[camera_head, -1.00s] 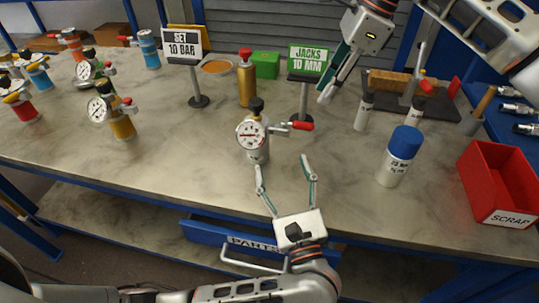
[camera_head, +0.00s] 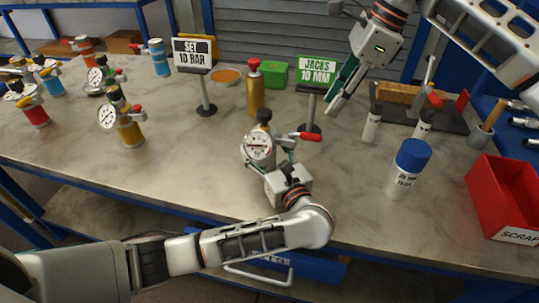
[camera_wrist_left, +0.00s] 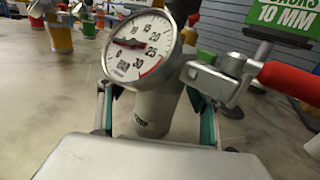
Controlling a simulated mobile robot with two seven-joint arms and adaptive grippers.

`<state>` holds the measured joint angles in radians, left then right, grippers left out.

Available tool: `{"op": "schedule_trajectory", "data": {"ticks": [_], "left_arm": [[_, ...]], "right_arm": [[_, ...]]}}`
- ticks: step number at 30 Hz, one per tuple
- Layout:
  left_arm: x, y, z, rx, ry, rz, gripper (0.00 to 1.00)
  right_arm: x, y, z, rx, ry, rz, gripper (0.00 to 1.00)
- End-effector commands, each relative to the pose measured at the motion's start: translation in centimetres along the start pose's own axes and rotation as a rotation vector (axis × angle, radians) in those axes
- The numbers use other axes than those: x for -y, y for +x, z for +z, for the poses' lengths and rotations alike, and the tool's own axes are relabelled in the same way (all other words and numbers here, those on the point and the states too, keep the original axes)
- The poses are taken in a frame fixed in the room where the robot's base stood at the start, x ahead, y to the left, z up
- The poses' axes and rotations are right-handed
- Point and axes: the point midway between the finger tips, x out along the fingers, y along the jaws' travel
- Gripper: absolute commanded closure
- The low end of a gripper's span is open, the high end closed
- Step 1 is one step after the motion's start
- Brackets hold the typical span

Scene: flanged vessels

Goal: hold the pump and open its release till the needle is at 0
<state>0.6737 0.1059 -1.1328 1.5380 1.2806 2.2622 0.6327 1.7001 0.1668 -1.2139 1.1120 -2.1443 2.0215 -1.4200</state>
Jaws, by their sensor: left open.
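The pump (camera_head: 258,147) stands upright near the bench's front, with a grey body, a round white gauge, a black top knob and a red-handled lever at its right. My left gripper (camera_wrist_left: 157,108) is open, one finger on each side of the pump's body (camera_wrist_left: 153,112), with gaps showing. The red handle (camera_wrist_left: 290,80) is right of the gripper. My right gripper (camera_head: 340,92) hangs behind and right of the pump, seen edge-on.
A blue-capped can (camera_head: 409,168) and a red scrap bin (camera_head: 505,195) are at the right. More gauged devices (camera_head: 127,118) are at the left. Bench front left of the pump is clear.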

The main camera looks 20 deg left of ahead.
Motion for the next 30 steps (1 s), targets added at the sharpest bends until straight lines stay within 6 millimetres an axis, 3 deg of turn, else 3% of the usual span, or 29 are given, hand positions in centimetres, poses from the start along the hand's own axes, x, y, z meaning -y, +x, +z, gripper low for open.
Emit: {"op": "schedule_trajectory", "data": {"ticks": [11, 17, 30], "left_arm": [[-0.01, 0.49, -0.03, 0.000, 0.000, 0.000, 0.38], [-0.01, 0.48, -0.02, 0.000, 0.000, 0.000, 0.90], [-0.01, 0.47, -0.02, 0.000, 0.000, 0.000, 0.92]], "right_arm": [[0.00, 0.01, -0.01, 0.000, 0.000, 0.000, 0.72], [0.00, 0.01, -0.01, 0.000, 0.000, 0.000, 0.72], [0.00, 0.01, 0.00, 0.000, 0.000, 0.000, 0.72]]}}
